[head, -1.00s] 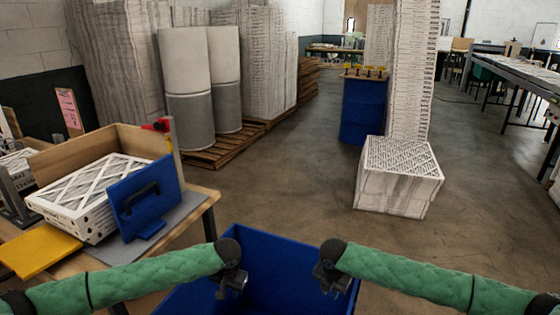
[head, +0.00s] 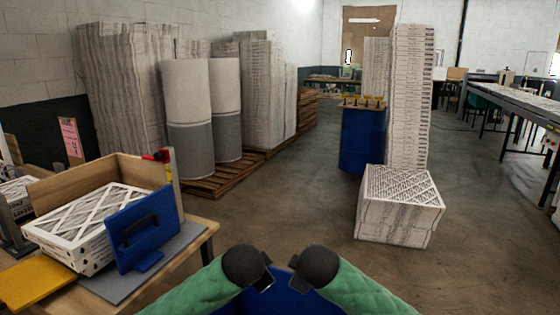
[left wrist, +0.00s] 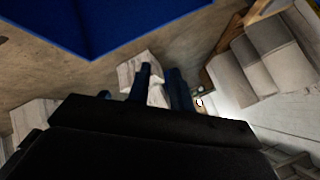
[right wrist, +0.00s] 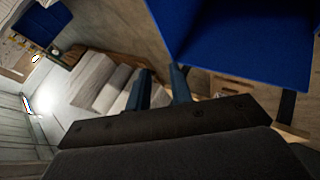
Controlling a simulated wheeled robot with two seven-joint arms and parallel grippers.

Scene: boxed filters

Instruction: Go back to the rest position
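My left gripper (head: 266,279) and my right gripper (head: 295,280) are close together at the bottom centre of the head view, above a blue bin (head: 268,302) that my arms mostly hide. In the left wrist view the two fingers of the left gripper (left wrist: 159,75) stand apart with nothing held between them. In the right wrist view the fingers of the right gripper (right wrist: 161,80) also stand apart and empty. The blue bin shows at the top of both wrist views (left wrist: 110,22) (right wrist: 245,40), apart from the fingers.
At left, a wooden table (head: 207,233) carries a wooden box with white filters (head: 88,228), a blue handled panel (head: 143,229) and a yellow sheet (head: 38,284). A white box (head: 400,205), tall filter stack (head: 409,100) and blue drum (head: 362,140) stand ahead. The floor between is clear.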

